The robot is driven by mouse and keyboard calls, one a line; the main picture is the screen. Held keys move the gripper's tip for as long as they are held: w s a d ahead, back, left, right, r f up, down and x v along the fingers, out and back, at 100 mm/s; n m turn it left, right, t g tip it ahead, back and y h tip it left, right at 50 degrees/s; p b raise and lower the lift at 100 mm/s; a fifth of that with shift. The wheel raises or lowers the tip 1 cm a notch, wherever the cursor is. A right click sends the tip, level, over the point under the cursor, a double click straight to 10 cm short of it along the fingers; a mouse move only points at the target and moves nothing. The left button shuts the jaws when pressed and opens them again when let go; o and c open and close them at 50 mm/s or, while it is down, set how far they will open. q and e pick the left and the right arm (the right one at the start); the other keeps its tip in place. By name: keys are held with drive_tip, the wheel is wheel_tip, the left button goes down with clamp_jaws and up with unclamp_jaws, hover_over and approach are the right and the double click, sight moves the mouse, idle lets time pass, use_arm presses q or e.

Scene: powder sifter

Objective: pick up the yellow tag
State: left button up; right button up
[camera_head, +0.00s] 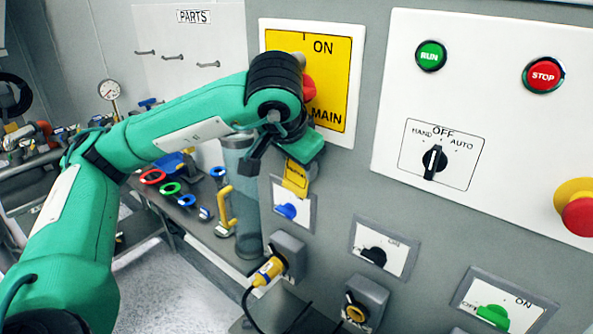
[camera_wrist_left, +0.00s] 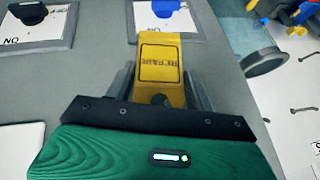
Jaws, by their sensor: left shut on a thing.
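The yellow tag (camera_head: 295,178) hangs just below my left gripper (camera_head: 283,152), in front of the grey panel. In the left wrist view the yellow tag (camera_wrist_left: 159,68) shows printed lettering that reads REPAIR, upside down. It sits between the fingers of my left gripper (camera_wrist_left: 160,90), which is shut on it. Part of the tag is hidden by the gripper body. My right gripper is not in view.
The yellow MAIN switch plate (camera_head: 335,75) is behind and above the gripper. A blue switch (camera_head: 286,210) is right below the tag. A clear cylinder (camera_head: 240,190) stands close to the left. Plugs and more switches line the lower panel.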

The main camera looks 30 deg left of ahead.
use_arm(q)
drive_tip(key=shift+f, duration=0.1)
drive_tip(key=shift+s+r+b, duration=0.15)
drive_tip(key=shift+r+b, duration=0.05)
drive_tip(key=shift+b, duration=0.7)
drive_tip(key=s+b, duration=0.2)
drive_tip(key=s, duration=0.3)
drive_tip(key=shift+s+a+f, duration=0.1)
drive_tip(key=shift+s+a, duration=0.05)
drive_tip(key=shift+c, duration=0.4)
drive_tip(key=s, duration=0.3)
drive_tip(key=s+b, duration=0.1)
drive_tip(key=s, duration=0.3)
drive_tip(key=s+b, duration=0.1)
drive_tip(key=s, duration=0.2)
drive_tip(key=shift+s+a, duration=0.2)
drive_tip(key=shift+a, duration=0.2)
drive_tip(key=shift+s+r+b, duration=0.15)
drive_tip(key=shift+s+b, duration=0.2)
drive_tip(key=shift+s, duration=0.2)
drive_tip(key=shift+s+r+b, duration=0.15)
drive_tip(key=shift+s+b, duration=0.2)
drive_tip(key=shift+s, duration=0.15)
drive_tip(key=shift+w, duration=0.1)
